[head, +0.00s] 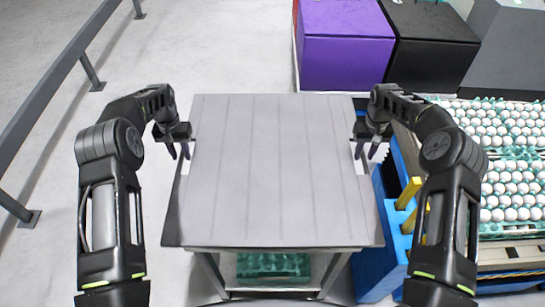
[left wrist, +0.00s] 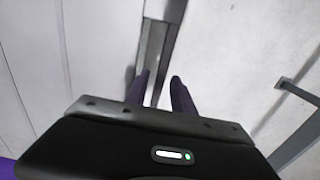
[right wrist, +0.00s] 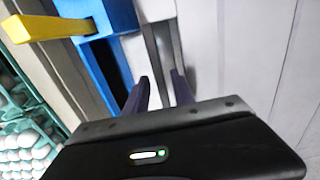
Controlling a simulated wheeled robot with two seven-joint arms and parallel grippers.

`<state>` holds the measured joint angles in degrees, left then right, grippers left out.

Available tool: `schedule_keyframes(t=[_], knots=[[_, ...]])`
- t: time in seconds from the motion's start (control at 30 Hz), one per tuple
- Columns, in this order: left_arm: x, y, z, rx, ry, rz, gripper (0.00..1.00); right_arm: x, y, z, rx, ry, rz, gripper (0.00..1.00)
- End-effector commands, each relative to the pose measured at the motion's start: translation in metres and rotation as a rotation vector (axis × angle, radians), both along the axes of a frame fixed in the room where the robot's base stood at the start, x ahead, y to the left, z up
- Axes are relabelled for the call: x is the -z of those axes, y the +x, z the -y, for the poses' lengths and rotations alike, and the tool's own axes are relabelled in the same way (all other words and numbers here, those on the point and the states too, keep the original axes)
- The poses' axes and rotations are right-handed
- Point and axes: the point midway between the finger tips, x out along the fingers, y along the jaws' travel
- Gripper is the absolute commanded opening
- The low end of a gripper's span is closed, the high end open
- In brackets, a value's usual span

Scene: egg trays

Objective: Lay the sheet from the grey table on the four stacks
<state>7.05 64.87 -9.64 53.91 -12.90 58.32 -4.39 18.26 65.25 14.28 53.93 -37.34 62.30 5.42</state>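The sheet (head: 280,165) is large, light grey and ribbed. It lies flat on the grey table (head: 172,225), covering most of its top. My left gripper (head: 179,152) is at the sheet's left edge, its two fingers apart. In the left wrist view the sheet (left wrist: 85,50) is left of the fingers. My right gripper (head: 366,152) is at the right edge, fingers also apart; the sheet (right wrist: 255,50) is right of them in the right wrist view. I cannot tell whether either gripper touches the sheet. Stacks of teal egg trays (head: 514,152) with white eggs stand at the right.
A blue crate-like object (head: 368,270) with yellow bars (head: 408,193) stands between table and stacks. Purple (head: 345,45) and black (head: 425,45) boxes stand behind. A teal tray (head: 272,268) is under the table. A grey rail (head: 60,80) runs along the left; floor between is clear.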

Motion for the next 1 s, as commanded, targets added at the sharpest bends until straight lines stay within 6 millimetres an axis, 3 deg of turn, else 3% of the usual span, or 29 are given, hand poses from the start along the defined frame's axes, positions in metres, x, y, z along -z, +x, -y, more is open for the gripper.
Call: schedule_keyframes(t=[0.33, 1.0], knots=[[-0.0003, 0.0001, -0.0001, 0.000, 0.000, 0.000, 0.01, -0.0002, 0.0000, 0.0000, 0.000, 0.000, 0.000, 0.01], [-0.0005, 0.0001, 0.0000, 0.000, 0.000, 0.000, 0.00, -0.0003, 0.0000, -0.0002, 0.000, 0.000, 0.000, 0.00]])
